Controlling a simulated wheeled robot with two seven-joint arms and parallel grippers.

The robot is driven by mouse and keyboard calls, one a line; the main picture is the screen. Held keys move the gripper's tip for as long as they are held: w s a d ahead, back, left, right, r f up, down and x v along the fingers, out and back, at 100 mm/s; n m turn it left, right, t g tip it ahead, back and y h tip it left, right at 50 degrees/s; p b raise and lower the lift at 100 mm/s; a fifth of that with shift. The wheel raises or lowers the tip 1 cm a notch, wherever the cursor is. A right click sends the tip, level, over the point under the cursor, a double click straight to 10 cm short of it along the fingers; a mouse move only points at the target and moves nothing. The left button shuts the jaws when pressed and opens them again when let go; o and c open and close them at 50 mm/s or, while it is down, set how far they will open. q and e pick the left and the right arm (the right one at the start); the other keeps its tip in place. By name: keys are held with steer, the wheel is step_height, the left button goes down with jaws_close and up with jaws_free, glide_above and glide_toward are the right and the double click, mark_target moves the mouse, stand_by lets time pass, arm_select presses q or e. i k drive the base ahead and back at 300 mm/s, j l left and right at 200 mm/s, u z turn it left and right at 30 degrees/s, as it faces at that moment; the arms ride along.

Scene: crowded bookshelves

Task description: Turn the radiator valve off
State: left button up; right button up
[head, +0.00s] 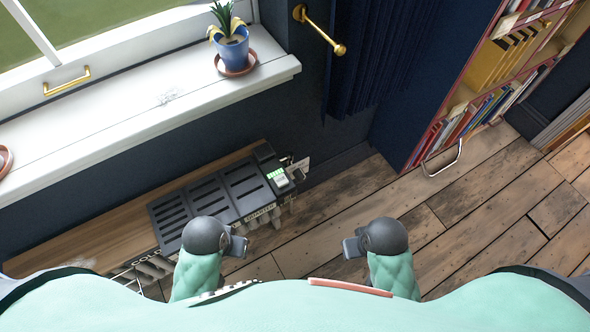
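A dark radiator (205,203) with a slotted top stands against the wall under the window sill, tilted in my view. At its right end is a small unit with a green lit display (277,176). A small fitting (296,170) sticks out beside it; I cannot clearly make out the valve or its setting. My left gripper (240,246) is in front of the radiator's front edge, apart from the display unit. My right gripper (350,247) is over the wooden floor, to the right of the radiator. Both grippers look empty; their finger gaps are not clear.
A white window sill (130,100) with a blue plant pot (232,50) overhangs behind the radiator. A brass rod (322,32) and dark curtain (362,60) are at the back. A bookshelf (490,80) stands at the right. The floor (440,205) between is clear.

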mark_target(300, 175)
steer(key=k+l, duration=0.1)
steer(key=i+l, duration=0.1)
steer(key=l, duration=0.4)
steer(key=i+l, duration=0.1)
steer(key=l, duration=0.35)
steer(key=i+l, duration=0.15)
steer(key=l, duration=0.35)
steer(key=i+l, duration=0.1)
steer(key=l, duration=0.35)
steer(key=i+l, duration=0.1)
steer(key=l, duration=0.4)
steer(key=i+l, duration=0.1)
steer(key=l, duration=0.35)
steer(key=i+l, duration=0.15)
steer(key=l, duration=0.35)
steer(key=l+u, duration=0.1)
steer(key=u, duration=0.35)
steer(key=l+u, duration=0.15)
steer(key=u, duration=0.3)
steer(key=l+u, duration=0.1)
steer(key=u, duration=0.3)
steer(key=l+u, duration=0.1)
steer(key=u, duration=0.35)
steer(key=l+u, duration=0.1)
steer(key=u, duration=0.35)
steer(key=k, duration=0.05)
